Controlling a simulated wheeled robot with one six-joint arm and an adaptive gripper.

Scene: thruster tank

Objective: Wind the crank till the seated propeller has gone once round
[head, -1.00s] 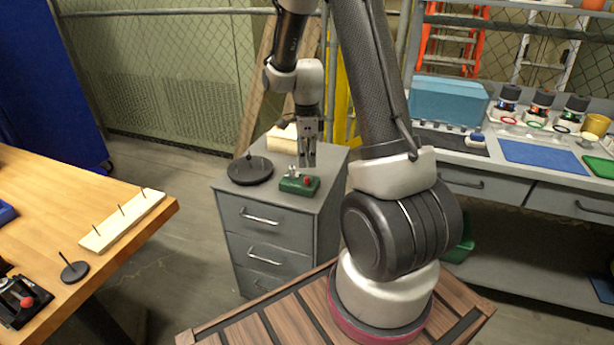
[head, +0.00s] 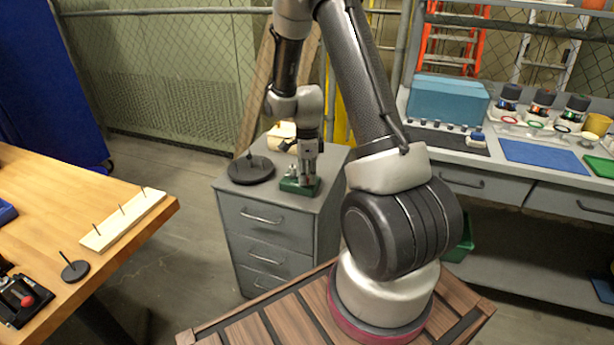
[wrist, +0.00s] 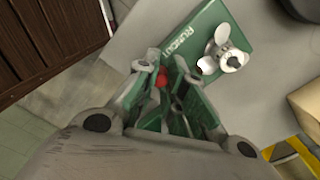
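The green fixture (head: 290,187), lettered "RUNOUT" in the wrist view (wrist: 203,30), stands on the grey drawer cabinet. A pale bladed propeller (wrist: 226,52) sits on it. The red crank knob (wrist: 162,79) shows between my gripper's fingers in the wrist view. My gripper (wrist: 162,68) is down at the crank end of the fixture, with its fingers on either side of the knob. A small gap seems to remain beside the knob, so the fingers look open around it. In the head view my gripper (head: 308,180) hides the knob and part of the fixture.
A black round base with a post (head: 251,170) stands left of the fixture on the cabinet (head: 262,220). A cream block (head: 281,133) lies behind. A wooden table (head: 140,222) is at left, and a grey workbench (head: 480,178) at right.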

